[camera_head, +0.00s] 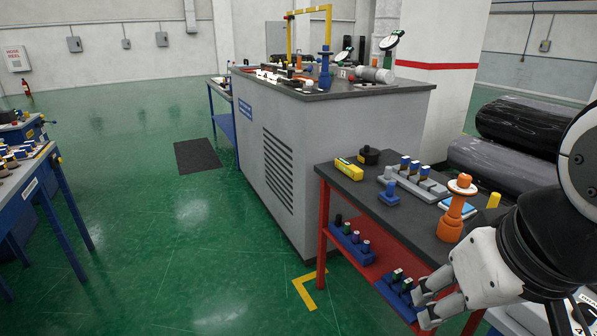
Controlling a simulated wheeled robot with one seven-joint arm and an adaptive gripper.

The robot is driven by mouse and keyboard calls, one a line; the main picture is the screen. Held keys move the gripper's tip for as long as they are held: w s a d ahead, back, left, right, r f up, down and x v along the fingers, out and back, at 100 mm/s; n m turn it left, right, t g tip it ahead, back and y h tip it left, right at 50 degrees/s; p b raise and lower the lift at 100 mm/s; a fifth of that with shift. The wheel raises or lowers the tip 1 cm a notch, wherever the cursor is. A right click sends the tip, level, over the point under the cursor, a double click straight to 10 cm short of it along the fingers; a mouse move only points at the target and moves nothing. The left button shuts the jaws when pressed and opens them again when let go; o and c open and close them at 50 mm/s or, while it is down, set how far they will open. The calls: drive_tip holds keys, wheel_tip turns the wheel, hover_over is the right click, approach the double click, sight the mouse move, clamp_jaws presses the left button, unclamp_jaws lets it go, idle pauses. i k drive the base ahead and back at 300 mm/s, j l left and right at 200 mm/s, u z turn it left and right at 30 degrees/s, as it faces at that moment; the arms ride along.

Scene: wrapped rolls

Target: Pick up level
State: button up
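A small yellow block-shaped tool (349,168), which looks like the level, lies on the dark top of the red-framed table (400,217), near its far left corner. My gripper (421,306) is at the lower right, in front of the table and nearer to the camera. Its two light grey fingers are apart with nothing visible between them. The gripper is well away from the yellow tool and not touching it.
A black round part (369,156), a blue part (389,195), a grey rack (413,184) and an orange stand (457,208) share the tabletop. A large grey cabinet (300,150) stands behind. Black wrapped rolls (520,125) lie at right. Green floor (190,250) is open at left.

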sight(356, 174)
drive_tip(key=i+j+z, duration=0.25)
drive_tip(key=i+j, duration=0.15)
drive_tip(key=i+j+z, duration=0.1)
drive_tip(key=i+j, duration=0.35)
drive_tip(key=i, duration=0.3)
drive_tip(key=i+j+z, duration=0.1)
drive_tip(key=i+j, duration=0.4)
drive_tip(key=i, duration=0.25)
drive_tip(key=i+j, duration=0.6)
drive_tip(key=i+l+z, duration=0.05)
drive_tip(key=i, duration=0.1)
